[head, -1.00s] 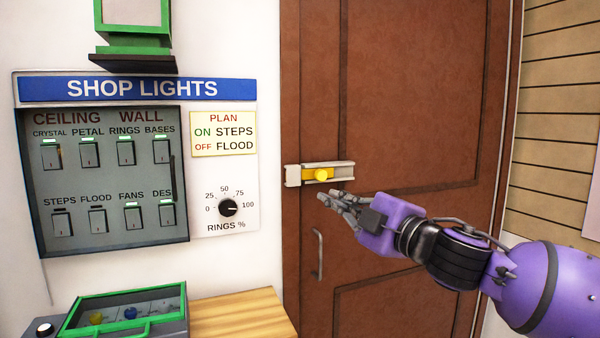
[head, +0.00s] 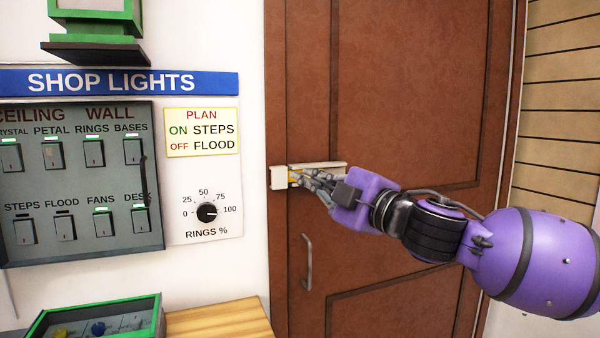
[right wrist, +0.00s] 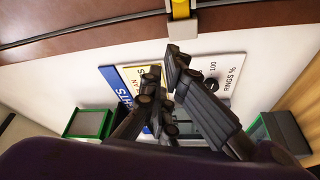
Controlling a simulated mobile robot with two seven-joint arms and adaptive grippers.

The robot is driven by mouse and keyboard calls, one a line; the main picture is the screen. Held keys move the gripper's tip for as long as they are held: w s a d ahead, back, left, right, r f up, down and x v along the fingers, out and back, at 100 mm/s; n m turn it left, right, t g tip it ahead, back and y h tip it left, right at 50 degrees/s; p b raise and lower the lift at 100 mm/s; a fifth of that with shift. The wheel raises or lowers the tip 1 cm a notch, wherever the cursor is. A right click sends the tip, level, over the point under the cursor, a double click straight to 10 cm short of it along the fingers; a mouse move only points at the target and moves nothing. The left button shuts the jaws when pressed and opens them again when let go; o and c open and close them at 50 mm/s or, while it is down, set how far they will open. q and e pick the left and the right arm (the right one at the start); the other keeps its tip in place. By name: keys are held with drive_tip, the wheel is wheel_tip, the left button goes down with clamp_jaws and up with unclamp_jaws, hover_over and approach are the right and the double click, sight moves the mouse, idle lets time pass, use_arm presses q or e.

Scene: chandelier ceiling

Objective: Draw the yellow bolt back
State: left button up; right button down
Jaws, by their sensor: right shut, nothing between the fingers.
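The yellow bolt (head: 293,178) sits in its pale metal housing (head: 334,165) on the brown door (head: 400,120). In the head view my right gripper's fingers cover most of the bolt, with only a bit of yellow showing by the left end block (head: 278,178). My right gripper (head: 300,180) is shut and empty, its fingertips at the bolt; I cannot tell whether they touch it. In the right wrist view the yellow bolt (right wrist: 181,9) shows at the top edge, beyond the shut fingertips (right wrist: 163,62). My left gripper is not in view.
A door handle (head: 307,262) is below the bolt. A switch panel (head: 80,180) and a dial (head: 207,212) are on the wall to the left. A green-rimmed box (head: 95,318) and a wooden top (head: 220,320) are at the lower left.

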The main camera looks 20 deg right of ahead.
sight(299, 171)
use_arm(q)
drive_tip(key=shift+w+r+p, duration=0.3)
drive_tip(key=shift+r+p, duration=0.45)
drive_tip(key=shift+p, duration=0.05)
use_arm(e)
drive_tip(key=w, duration=0.9)
drive_tip(key=shift+w+d+f, duration=0.15)
drive_tip(key=shift+w+d, duration=0.05)
drive_tip(key=shift+w, duration=0.1)
